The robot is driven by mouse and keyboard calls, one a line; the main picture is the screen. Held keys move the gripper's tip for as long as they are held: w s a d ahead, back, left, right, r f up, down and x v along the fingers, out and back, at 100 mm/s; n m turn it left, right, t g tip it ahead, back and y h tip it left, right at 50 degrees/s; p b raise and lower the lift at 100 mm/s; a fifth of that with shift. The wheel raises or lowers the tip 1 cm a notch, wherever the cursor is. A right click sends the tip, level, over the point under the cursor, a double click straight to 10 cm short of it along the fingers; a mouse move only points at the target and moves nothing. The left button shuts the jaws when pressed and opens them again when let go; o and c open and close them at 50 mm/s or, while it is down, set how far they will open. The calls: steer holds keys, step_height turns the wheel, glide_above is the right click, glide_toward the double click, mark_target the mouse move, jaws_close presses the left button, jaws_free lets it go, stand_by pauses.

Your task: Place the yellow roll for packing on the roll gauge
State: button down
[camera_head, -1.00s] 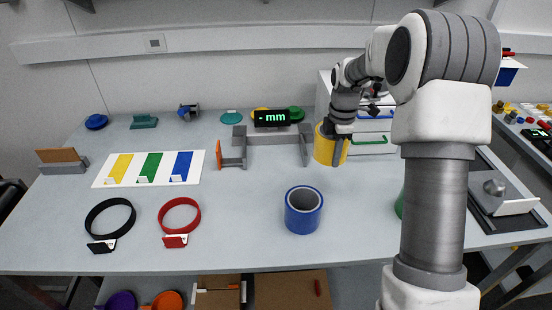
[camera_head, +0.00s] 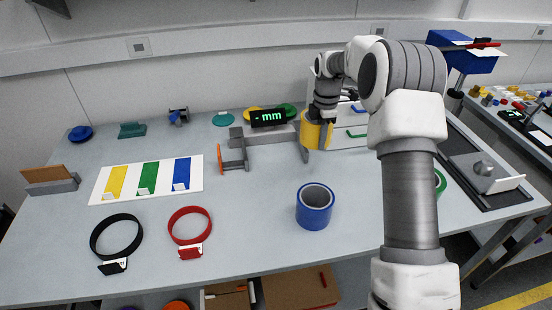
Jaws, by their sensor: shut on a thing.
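The yellow roll (camera_head: 310,130) is held by my gripper (camera_head: 322,124) at the right end of the roll gauge. The roll overlaps the gauge's right jaw in the picture and looks raised; I cannot tell whether it touches it. The roll gauge (camera_head: 265,139) is a grey frame with two jaws, an orange part (camera_head: 233,169) on its left jaw and a black display (camera_head: 268,118) reading "- mm". The space between its jaws is empty. One dark gripper finger shows against the roll; the other is hidden.
A blue roll (camera_head: 314,207) stands on the table in front of the gauge. A white board (camera_head: 147,180) with coloured stripes, a black ring (camera_head: 116,235) and a red ring (camera_head: 190,226) lie left. White drawers (camera_head: 350,133) stand close behind my gripper. The table between is clear.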

glide_above(279, 174)
step_height(279, 174, down, 7)
steer(key=shift+d+r+p, duration=0.1)
steer(key=shift+p, duration=0.35)
steer(key=shift+f, duration=2.1)
steer(key=shift+s, duration=0.1)
steer(key=shift+f, duration=0.25)
steer(key=c, duration=0.9)
jaws_free()
steer(key=shift+r, duration=0.1)
